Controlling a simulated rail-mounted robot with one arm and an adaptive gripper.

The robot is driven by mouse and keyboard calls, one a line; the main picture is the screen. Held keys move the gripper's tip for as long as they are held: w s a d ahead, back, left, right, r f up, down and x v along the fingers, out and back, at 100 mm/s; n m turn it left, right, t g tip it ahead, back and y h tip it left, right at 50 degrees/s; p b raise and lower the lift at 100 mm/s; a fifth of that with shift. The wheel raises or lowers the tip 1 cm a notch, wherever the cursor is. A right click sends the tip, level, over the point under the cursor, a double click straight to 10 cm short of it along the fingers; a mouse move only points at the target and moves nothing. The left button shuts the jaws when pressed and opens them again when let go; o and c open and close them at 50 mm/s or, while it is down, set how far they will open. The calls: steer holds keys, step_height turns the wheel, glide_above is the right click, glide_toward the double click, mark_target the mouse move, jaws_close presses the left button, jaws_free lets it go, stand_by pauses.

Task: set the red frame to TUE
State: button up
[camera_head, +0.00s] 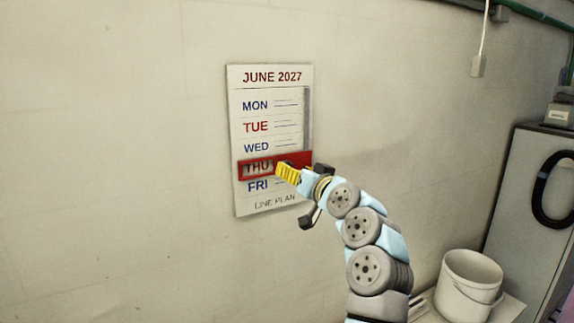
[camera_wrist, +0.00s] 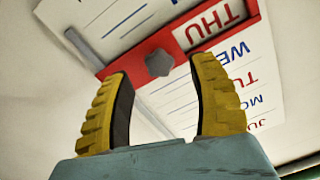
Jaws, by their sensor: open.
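The white wall calendar (camera_head: 270,205) headed JUNE 2027 lists MON to FRI; it also shows upside down in the wrist view (camera_wrist: 268,85). The red frame (camera_head: 244,170) is a band across it, and its window surrounds THU. TUE (camera_head: 256,127) is two rows above. In the wrist view, the red frame (camera_wrist: 127,62) carries a grey lobed knob (camera_wrist: 159,63). My gripper (camera_head: 281,171) is at the frame's right part and hides some of it. In the wrist view its yellow fingers (camera_wrist: 158,75) are apart, with the knob showing between and beyond their tips. Contact cannot be told.
A grey vertical slot (camera_head: 306,110) runs down the calendar's right side. A white bucket (camera_head: 468,285) stands at lower right, near a grey cabinet (camera_head: 530,210) with a black hose loop. The wall left of the calendar is bare.

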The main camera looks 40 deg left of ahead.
steer(key=shift+p+x, duration=0.35)
steer(key=shift+x, duration=1.7)
steer(key=shift+c, duration=0.3)
jaws_close()
